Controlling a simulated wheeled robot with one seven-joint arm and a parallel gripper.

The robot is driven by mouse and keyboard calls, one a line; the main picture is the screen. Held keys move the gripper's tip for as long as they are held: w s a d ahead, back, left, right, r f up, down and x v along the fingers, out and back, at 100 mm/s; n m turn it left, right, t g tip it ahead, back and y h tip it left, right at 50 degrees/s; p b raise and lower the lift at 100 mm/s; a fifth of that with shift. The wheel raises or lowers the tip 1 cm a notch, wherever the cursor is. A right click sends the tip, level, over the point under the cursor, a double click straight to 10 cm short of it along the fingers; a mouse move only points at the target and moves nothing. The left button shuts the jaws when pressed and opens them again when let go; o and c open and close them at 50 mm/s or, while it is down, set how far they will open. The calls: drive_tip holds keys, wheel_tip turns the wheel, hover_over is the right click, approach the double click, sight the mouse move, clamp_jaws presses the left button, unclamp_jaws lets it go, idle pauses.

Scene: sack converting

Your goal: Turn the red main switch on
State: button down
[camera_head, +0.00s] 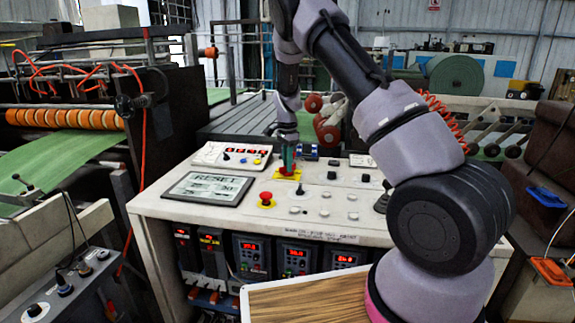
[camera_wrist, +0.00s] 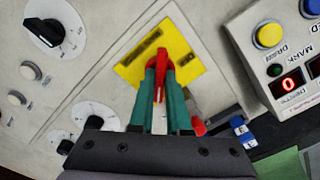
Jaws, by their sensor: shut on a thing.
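The red main switch (camera_wrist: 160,58) sits on a yellow plate (camera_wrist: 189,68) on the top of the pale control desk. In the wrist view my gripper (camera_wrist: 160,80) has its two green fingers closed on either side of the red handle. In the head view my gripper (camera_head: 288,164) reaches down to the yellow plate (camera_head: 280,175) from above. The fingers hide most of the switch there. Dark lettering shows on the plate, too blurred to read, so I cannot tell the switch position.
A red mushroom button (camera_head: 266,198) on a yellow base, a tilted screen (camera_head: 208,188) and a white box with red digits (camera_head: 232,155) are nearby on the desk. In the wrist view, black rotary knobs (camera_wrist: 45,32) lie left and a yellow button (camera_wrist: 269,36) right.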

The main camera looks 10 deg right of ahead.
drive_tip(key=c, duration=0.9)
unclamp_jaws()
drive_tip(key=shift+r, duration=0.1)
wheel_tip(320, 180, up, 11)
drive_tip(key=shift+f, duration=0.2)
